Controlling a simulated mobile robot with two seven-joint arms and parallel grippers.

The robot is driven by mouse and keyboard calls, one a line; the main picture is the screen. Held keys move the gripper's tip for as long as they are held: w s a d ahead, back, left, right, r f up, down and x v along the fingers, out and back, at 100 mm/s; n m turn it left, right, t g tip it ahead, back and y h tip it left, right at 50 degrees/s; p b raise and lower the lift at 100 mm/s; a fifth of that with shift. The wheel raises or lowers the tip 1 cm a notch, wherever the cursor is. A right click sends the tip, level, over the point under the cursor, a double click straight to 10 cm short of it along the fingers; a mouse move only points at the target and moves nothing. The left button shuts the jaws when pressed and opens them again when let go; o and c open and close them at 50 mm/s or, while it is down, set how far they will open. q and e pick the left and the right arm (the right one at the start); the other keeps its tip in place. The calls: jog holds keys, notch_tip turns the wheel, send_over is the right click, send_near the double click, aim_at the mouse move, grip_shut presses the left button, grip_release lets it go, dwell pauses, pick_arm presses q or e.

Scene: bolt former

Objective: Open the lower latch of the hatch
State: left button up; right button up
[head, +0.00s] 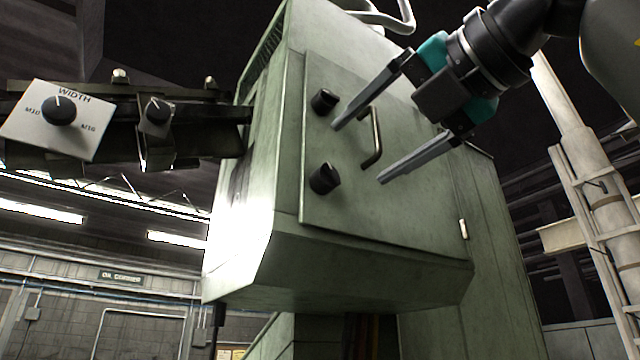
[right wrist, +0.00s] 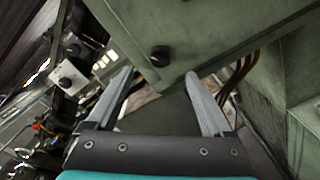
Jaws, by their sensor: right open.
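The hatch (head: 400,215) is a green metal door on the machine cabinet, and it lies flush with the cabinet front. The lower latch (head: 324,178) is a black knob near the hatch's left edge. The upper latch (head: 324,101) is a similar black knob above it. A curved metal handle (head: 374,138) sits to the right of the latches. My right gripper (head: 356,152) is open and empty, with its fingers in front of the handle area. In the right wrist view one black knob (right wrist: 160,56) shows beyond the open fingers; I cannot tell which latch it is. My left gripper is not in view.
A WIDTH dial panel (head: 60,120) and a smaller dial (head: 157,112) sit on a dark beam left of the cabinet. A hinge (head: 463,229) is at the hatch's lower right. A pale column with a ladder-like frame (head: 606,200) stands at the right.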

aim_at(333, 173)
jog(key=p+x, duration=0.3)
jog(key=x, duration=0.5)
jog(key=shift+r, duration=0.15)
jog(key=n+p, duration=0.2)
jog(key=n, duration=0.1)
jog(key=shift+d+r, duration=0.1)
jog(key=shift+s+d+n+p, duration=0.1)
jog(key=shift+s+n+p, duration=0.2)
jog(key=shift+n, duration=0.4)
jog(key=shift+w+n, duration=0.1)
jog(key=shift+n, duration=0.4)
jog(key=shift+f+n, duration=0.25)
jog(key=shift+n, duration=0.95)
